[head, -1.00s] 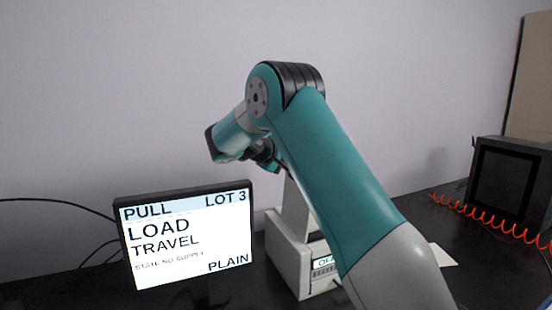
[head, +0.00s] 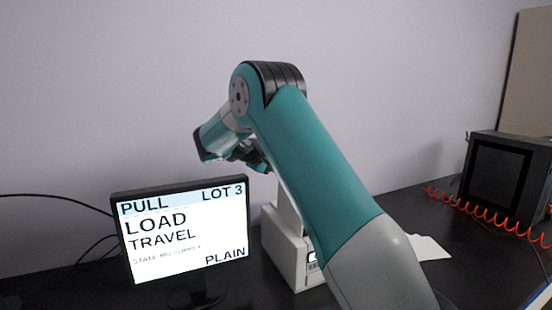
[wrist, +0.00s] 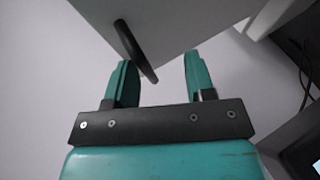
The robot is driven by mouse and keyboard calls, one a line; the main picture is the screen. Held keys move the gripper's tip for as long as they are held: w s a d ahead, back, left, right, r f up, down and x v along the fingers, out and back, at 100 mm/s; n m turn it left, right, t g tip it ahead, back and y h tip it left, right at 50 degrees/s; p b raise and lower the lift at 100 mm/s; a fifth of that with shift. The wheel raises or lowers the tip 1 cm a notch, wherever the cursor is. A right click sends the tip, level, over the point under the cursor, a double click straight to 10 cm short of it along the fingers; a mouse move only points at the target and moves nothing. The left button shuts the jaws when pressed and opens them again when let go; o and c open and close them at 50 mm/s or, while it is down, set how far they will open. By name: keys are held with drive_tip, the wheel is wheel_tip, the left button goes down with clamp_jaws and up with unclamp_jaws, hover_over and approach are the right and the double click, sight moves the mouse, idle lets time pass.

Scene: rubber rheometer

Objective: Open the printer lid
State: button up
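A white printer-like machine (head: 284,245) stands on the dark bench behind my arm, which hides much of it. A pale upright part (head: 287,210) rises from it; I cannot tell whether this is the lid. In the wrist view, a pale panel (wrist: 195,22) with a dark bar handle (wrist: 134,48) is close ahead. My gripper (wrist: 158,60) is open, with its two teal fingers apart. The handle's lower end appears between the fingers, nearer the left one; contact is unclear. In the head view, my gripper (head: 255,158) is small and partly hidden.
A monitor (head: 185,240) showing "PULL LOT 3, LOAD TRAVEL" stands left of the machine, with cables behind it. A dark box-like unit (head: 505,180) and a red coiled cord (head: 480,213) are at right. A white sheet (head: 430,249) lies on the bench (head: 400,205).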

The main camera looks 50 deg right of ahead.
drive_tip(key=shift+a+f, duration=0.1)
drive_tip(key=shift+f, duration=0.2)
drive_tip(key=v, duration=1.7)
drive_tip(key=shift+r+p, duration=0.4)
drive_tip(key=shift+p, duration=0.05)
drive_tip(key=shift+w+a, duration=0.1)
drive_tip(key=shift+a, duration=0.05)
